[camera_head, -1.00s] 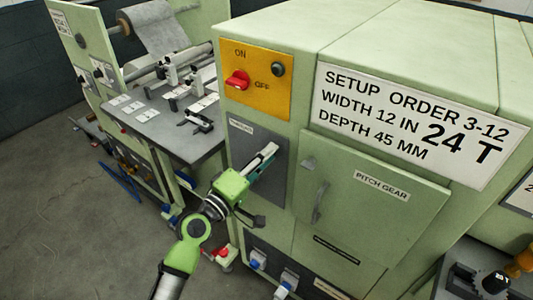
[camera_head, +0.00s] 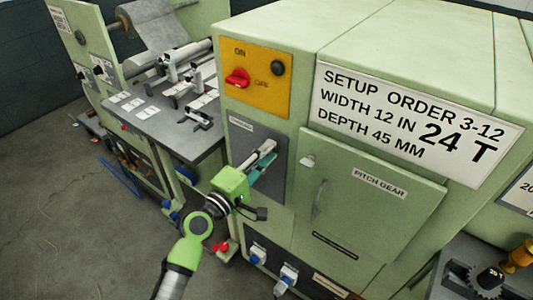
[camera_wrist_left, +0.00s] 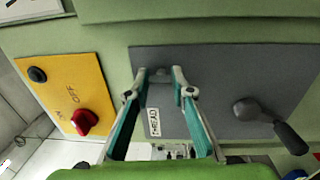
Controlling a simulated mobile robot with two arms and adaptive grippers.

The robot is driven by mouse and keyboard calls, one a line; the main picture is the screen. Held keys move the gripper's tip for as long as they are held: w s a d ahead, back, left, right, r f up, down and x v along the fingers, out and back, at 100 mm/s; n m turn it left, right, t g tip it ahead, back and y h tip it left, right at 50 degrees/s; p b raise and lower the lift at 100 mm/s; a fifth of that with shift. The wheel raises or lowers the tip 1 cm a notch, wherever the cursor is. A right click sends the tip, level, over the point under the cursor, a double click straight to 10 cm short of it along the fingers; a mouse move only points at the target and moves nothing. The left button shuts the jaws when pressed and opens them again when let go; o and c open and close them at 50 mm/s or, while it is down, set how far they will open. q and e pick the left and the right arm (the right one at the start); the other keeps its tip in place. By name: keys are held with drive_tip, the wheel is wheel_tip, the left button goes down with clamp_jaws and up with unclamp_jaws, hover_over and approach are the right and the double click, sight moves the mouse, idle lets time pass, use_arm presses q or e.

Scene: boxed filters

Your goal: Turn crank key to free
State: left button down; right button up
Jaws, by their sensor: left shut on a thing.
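My left gripper (camera_head: 268,150) reaches the grey panel (camera_head: 262,135) on the front of the green machine. In the left wrist view its two fingers (camera_wrist_left: 164,76) are shut on a small grey key-like part (camera_wrist_left: 161,74) at the panel; the fingers hide most of it. A small label (camera_wrist_left: 155,123) sits beside the fingers; I cannot read it surely. A separate crank (camera_wrist_left: 270,120) with a dark grip stands out from the same panel, to the right in the wrist view, apart from the fingers. My right gripper is not in view.
The yellow plate (camera_head: 257,80) with a red switch (camera_head: 237,79) is above the panel. The pitch gear door (camera_head: 370,210), with its handle (camera_head: 318,198), is to the right. A grey bench (camera_head: 160,115) with tools stands at left. Open floor (camera_head: 60,200) lies left.

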use_arm(q)
drive_tip(key=c, duration=1.8)
unclamp_jaws()
drive_tip(key=shift+o, duration=0.2)
drive_tip(key=shift+s, duration=0.1)
drive_tip(key=v, duration=1.2)
